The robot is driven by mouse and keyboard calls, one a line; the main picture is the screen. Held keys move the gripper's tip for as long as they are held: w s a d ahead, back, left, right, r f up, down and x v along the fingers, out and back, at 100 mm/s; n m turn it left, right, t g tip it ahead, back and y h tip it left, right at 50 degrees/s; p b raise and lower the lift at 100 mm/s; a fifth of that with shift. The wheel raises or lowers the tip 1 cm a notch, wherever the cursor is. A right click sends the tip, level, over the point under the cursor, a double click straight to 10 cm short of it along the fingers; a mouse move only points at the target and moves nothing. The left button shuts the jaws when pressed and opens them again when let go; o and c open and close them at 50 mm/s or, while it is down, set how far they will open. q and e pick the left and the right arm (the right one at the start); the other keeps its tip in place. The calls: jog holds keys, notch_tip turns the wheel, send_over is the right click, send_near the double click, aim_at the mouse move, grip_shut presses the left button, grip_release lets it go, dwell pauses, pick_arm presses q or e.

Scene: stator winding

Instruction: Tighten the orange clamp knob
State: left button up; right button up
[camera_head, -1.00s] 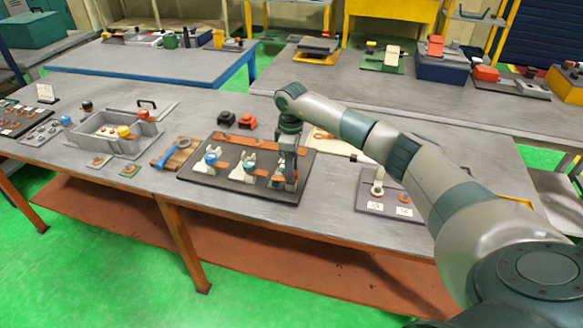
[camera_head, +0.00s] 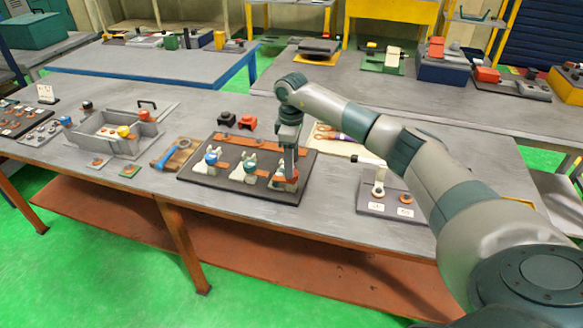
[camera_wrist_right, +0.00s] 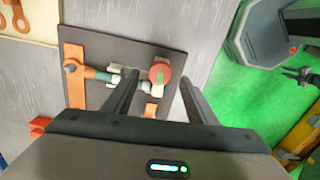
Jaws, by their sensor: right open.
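The orange clamp knob (camera_head: 291,182) is at the right end of a row of clamps on a dark board (camera_head: 236,189). In the right wrist view the knob (camera_wrist_right: 160,73) looks round and red-orange, with a small green mark. My right gripper (camera_head: 289,171) points down above it and partly hides its clamp. In the right wrist view the gripper (camera_wrist_right: 159,80) is open, and the knob appears between its fingertips. Whether the fingers touch it is unclear. My left gripper is out of view.
A grey tray (camera_head: 102,148) and a blue-handled tool (camera_head: 164,161) lie to the left. The front table strip is clear.

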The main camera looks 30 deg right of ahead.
notch_tip(320, 180, up, 15)
jog(key=b, duration=0.4)
jog(key=shift+r, duration=0.15)
dwell(0.4)
